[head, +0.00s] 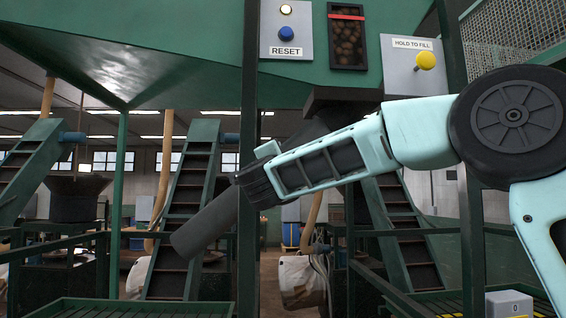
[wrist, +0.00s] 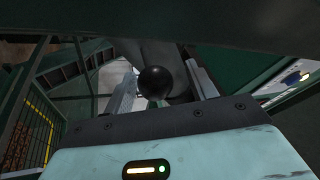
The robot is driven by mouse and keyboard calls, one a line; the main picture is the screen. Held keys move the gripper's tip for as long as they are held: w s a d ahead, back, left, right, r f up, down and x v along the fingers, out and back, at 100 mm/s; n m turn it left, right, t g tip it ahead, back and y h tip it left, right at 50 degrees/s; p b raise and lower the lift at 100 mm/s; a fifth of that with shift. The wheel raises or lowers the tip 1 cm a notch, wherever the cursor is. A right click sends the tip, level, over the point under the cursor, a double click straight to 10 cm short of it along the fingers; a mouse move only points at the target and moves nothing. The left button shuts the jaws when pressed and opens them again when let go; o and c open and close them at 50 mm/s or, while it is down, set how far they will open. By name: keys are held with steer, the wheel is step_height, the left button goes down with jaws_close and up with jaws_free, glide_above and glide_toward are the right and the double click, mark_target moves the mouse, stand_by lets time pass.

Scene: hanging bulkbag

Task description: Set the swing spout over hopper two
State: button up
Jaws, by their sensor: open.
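The swing spout (head: 207,226) is a dark grey tube that slants down to the lower left in the head view, its upper part hidden behind my arm. In the wrist view a black ball knob (wrist: 155,82) stands between the two fingers of my gripper (wrist: 160,88), in front of a grey tube (wrist: 150,52). The gripper is open, with a finger on each side of the knob; I cannot tell whether either touches it. In the head view the fingers are hidden. A dark funnel-shaped hopper (head: 76,198) stands at the left; I see no number on it.
A dark green post (head: 248,150) stands close by the spout. Above are the reset panel (head: 286,28), a sight window (head: 346,40) with brown lumps and the hold-to-fill panel (head: 411,66). Green rails and inclined conveyors (head: 185,200) fill the space below and behind.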

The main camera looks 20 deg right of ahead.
steer(key=b+v, duration=0.5)
steer(key=v, duration=1)
steer(key=shift+b, duration=0.3)
steer(key=shift+s, duration=0.15)
